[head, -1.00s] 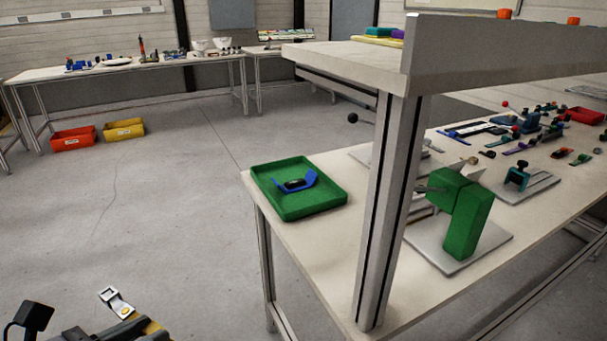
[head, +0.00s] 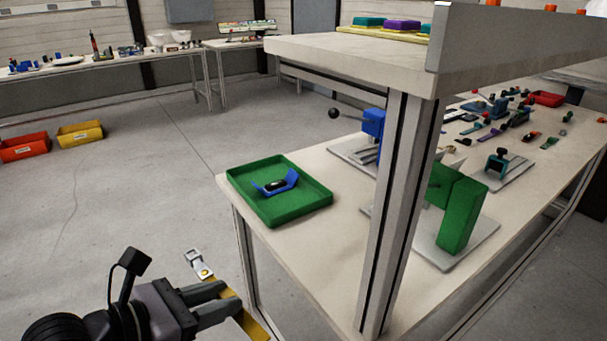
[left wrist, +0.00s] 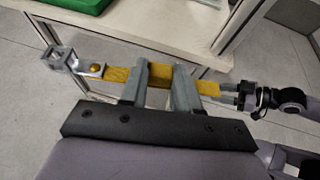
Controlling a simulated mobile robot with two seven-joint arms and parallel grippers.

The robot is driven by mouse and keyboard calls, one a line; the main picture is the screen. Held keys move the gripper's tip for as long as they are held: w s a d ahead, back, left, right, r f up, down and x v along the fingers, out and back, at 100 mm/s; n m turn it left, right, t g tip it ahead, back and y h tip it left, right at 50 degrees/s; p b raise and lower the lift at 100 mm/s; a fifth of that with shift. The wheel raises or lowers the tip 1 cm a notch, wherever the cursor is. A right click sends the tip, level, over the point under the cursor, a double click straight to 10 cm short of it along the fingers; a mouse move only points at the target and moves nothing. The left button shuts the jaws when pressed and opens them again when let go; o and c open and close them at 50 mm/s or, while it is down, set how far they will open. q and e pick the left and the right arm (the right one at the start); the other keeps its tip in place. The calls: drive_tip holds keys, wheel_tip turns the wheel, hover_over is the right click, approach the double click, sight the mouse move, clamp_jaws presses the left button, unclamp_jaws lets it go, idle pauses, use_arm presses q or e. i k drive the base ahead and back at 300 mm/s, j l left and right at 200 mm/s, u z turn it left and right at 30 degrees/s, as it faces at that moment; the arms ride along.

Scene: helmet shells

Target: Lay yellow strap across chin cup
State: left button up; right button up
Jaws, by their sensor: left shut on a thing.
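My left gripper (head: 222,297) is shut on the yellow strap (head: 250,325), out in front of the table. The strap also shows in the left wrist view (left wrist: 159,73), running crosswise between the fingers (left wrist: 160,86), with a metal buckle (left wrist: 60,58) on its left end. The chin cup (head: 274,185), blue with a black middle, lies in the green tray (head: 310,208) on the table, apart from the strap. In the left wrist view my right gripper (left wrist: 229,94) is at the strap's right end. I cannot tell whether it grips it.
A grey post (head: 388,215) holds a shelf (head: 340,50) over the table (head: 315,265). A green fixture (head: 458,215) stands behind the post. Red (head: 25,147) and yellow (head: 80,134) bins sit on the floor at the left. Floor between is clear.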

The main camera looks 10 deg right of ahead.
sight(287, 185)
drive_tip(key=i+j+z, duration=0.1)
drive_tip(key=z, duration=0.25)
drive_tip(key=i+j+z, duration=0.1)
drive_tip(key=j+z, duration=0.25)
drive_tip(key=i+j+z, duration=0.2)
drive_tip(key=j+z, duration=0.2)
drive_tip(key=i+j+z, duration=0.1)
drive_tip(key=j+z, duration=0.3)
